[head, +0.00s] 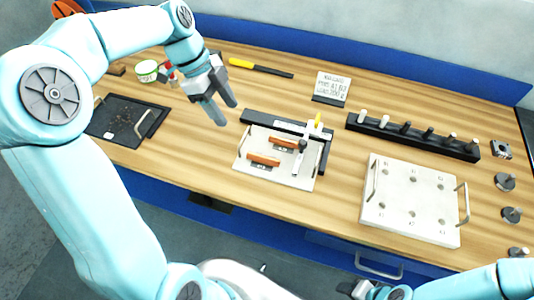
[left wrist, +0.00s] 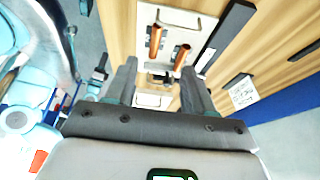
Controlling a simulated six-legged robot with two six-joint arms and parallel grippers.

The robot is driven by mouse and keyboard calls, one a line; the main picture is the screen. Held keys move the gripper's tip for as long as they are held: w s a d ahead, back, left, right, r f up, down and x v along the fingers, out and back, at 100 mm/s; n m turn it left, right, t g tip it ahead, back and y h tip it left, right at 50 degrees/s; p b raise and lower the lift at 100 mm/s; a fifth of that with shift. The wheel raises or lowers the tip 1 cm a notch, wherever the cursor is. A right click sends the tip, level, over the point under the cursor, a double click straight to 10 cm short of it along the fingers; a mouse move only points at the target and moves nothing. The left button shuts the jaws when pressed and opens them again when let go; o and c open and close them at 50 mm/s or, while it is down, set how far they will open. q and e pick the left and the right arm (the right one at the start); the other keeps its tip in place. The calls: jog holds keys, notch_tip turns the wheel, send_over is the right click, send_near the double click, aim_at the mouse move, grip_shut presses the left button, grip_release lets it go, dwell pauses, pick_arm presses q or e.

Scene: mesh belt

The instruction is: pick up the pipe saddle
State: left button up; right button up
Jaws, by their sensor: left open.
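I cannot tell for certain which thing is the pipe saddle. A small grey block with a dark round opening (head: 502,149) sits at the right end of the bench in the head view and could be it. My left gripper (head: 221,112) is open and empty, above the bench, left of a white plate (head: 245,174). The plate bears two copper-coloured bars (head: 263,161), which show beyond my fingers (left wrist: 158,68) in the left wrist view. A small grey gripper-like part (head: 353,288) at the bottom edge seems to be my right one; its jaws are unclear.
A black tray (head: 112,112) lies at left. A black rail with several pegs (head: 405,139) and a white plate with handles (head: 412,222) are at right. A sign (head: 331,88) and a yellow-black tool (head: 260,68) are at the back. Several grey round parts (head: 505,181) line the right edge.

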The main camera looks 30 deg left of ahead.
pick_arm(q)
send_over(251, 154)
jog(key=a, duration=0.3)
jog(key=f, duration=0.6)
jog(key=f+p, duration=0.1)
jog(key=f, duration=0.2)
jog(key=shift+s+d+f, duration=0.1)
jog(key=shift+s+d, duration=0.15)
jog(key=shift+s+d+f, duration=0.1)
jog(key=shift+s+d, duration=0.05)
jog(key=shift+d+f, duration=0.25)
jog(key=x, duration=0.1)
jog(key=p+x, duration=0.1)
jog(key=x, duration=0.2)
jog(key=shift+w+a+f+p, duration=0.1)
jog(key=shift+w+a+p, duration=0.05)
jog(key=shift+w+p, duration=0.15)
jog(key=shift+f, duration=0.25)
jog(key=shift+s, duration=0.15)
jog(key=c, duration=0.9)
jog(key=shift+r, duration=0.1)
